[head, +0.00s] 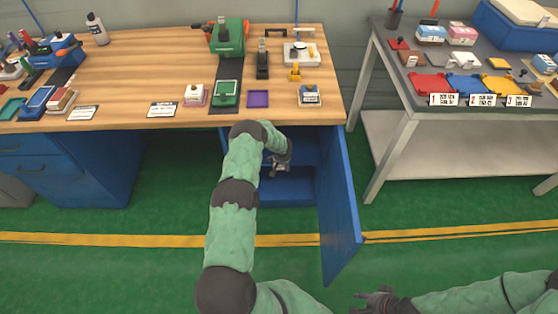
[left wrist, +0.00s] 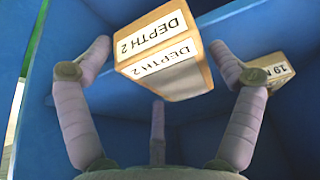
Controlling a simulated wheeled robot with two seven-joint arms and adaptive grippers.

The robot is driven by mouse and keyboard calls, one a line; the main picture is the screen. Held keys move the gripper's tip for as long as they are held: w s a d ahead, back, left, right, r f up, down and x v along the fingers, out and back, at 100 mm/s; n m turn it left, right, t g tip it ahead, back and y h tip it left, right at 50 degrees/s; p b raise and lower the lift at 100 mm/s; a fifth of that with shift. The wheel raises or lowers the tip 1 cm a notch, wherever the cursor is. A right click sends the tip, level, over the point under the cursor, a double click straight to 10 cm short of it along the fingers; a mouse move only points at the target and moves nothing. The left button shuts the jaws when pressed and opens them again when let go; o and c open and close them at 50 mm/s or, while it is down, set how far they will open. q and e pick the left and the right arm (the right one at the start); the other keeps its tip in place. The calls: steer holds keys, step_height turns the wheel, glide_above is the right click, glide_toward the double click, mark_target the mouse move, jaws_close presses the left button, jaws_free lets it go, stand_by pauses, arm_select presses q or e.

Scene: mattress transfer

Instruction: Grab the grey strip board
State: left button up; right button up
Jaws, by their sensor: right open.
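My left gripper (head: 281,163) is inside the open blue cabinet under the wooden bench. The box's side facing me is grey. My right gripper (head: 372,302) is open and empty at the bottom of the head view, low over the green floor. I cannot single out a grey strip board for certain. A dark grey strip (head: 226,107) lies on the bench under a green tool.
A second labelled box (left wrist: 268,72) is to the right on the cabinet's blue shelf. The open cabinet door (head: 337,205) stands to the right of my left arm. A grey table (head: 400,108) with coloured trays stands at the right. Floor between bench and table is clear.

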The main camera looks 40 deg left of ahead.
arm_select(q)
steer(key=c, duration=0.6)
steer(key=shift+r, duration=0.1)
